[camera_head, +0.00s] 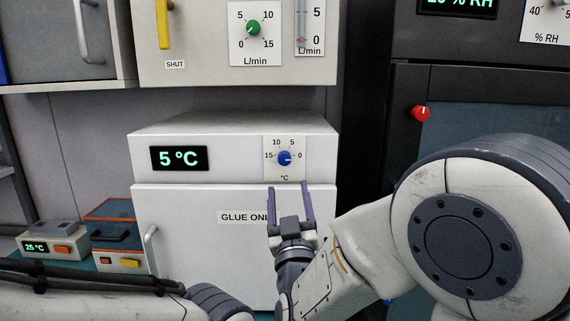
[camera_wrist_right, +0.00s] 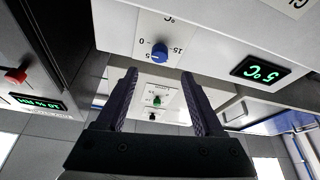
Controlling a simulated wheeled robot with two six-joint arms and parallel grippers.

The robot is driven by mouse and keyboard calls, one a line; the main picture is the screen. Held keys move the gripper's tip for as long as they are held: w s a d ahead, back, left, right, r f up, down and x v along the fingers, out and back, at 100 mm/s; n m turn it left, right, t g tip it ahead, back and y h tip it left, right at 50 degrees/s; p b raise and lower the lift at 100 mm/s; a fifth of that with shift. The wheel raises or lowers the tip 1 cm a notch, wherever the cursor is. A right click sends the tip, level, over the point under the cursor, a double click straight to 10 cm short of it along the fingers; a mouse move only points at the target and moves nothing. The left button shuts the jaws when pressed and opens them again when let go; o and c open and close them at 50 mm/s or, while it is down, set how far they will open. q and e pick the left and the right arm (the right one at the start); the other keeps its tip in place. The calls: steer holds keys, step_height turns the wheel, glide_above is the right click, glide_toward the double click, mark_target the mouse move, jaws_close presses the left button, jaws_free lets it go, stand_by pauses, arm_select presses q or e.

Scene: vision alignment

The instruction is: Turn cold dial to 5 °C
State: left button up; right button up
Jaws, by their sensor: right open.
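The cold dial (camera_head: 285,158) is a blue knob on a white panel marked 15, 10, 5, 0 and °C, on the front of a white cabinet (camera_head: 230,143). The display (camera_head: 179,158) left of it reads 5 °C in green. The exact direction of the knob's pointer is too small to tell. My right gripper (camera_head: 288,188) is open and empty, its fingers pointing up just below the dial in the head view. In the right wrist view, the dial (camera_wrist_right: 160,52) shows upside down beyond the open fingertips (camera_wrist_right: 158,75), apart from them. My left gripper is out of view.
The cabinet door below, labelled GLUE ONLY (camera_head: 243,217), has a handle (camera_head: 150,248) at left. Above is a panel with a green dial (camera_head: 253,28). A red knob (camera_head: 420,112) is at right. Small devices (camera_head: 52,246) stand at lower left.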

mark_target(285, 162)
steer(key=p+x, duration=0.4)
steer(key=x, duration=0.4)
steer(key=shift+w+r, duration=0.15)
steer(key=shift+w, duration=0.5)
steer(key=shift+c, duration=0.3)
jaws_close()
